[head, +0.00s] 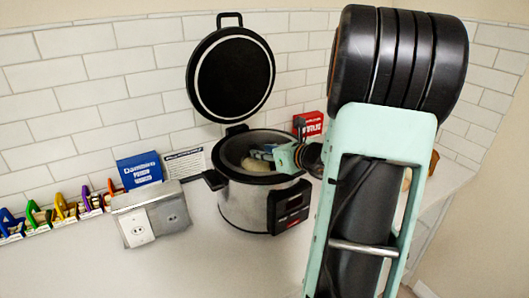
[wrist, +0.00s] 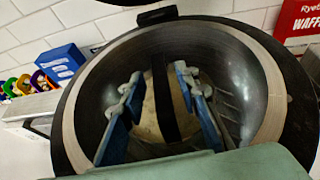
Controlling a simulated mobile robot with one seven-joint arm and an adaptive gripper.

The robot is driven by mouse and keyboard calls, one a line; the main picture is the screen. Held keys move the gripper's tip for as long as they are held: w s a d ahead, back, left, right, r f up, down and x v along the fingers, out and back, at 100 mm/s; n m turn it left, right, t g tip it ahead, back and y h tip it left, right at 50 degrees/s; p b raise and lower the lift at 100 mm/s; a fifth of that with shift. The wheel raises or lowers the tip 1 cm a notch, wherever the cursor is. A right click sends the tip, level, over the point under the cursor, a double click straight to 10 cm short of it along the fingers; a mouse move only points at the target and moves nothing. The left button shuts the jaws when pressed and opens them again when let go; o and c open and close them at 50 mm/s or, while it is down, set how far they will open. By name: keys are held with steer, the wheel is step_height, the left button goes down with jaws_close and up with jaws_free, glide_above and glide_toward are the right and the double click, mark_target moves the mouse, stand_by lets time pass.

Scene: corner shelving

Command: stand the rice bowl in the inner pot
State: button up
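The cooker (head: 252,205) stands on the counter with its round lid (head: 232,75) raised. Its grey inner pot (wrist: 245,75) is open at the top. A pale beige rounded thing, which looks like the rice bowl (head: 262,162), is inside the pot. In the wrist view the bowl (wrist: 150,118) shows low in the pot, with a dark band down its middle. I see no clear finger contact. The bowl's lower part is hidden, so I cannot tell its tilt.
A blue box (head: 139,170), a white card (head: 185,163) and an outlet block (head: 151,214) stand left of the cooker. A red waffle box (head: 308,125) is behind right. The counter front is clear.

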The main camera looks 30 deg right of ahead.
steer(key=shift+r, duration=0.2)
steer(key=v, duration=1.2)
steer(key=shift+a, duration=0.1)
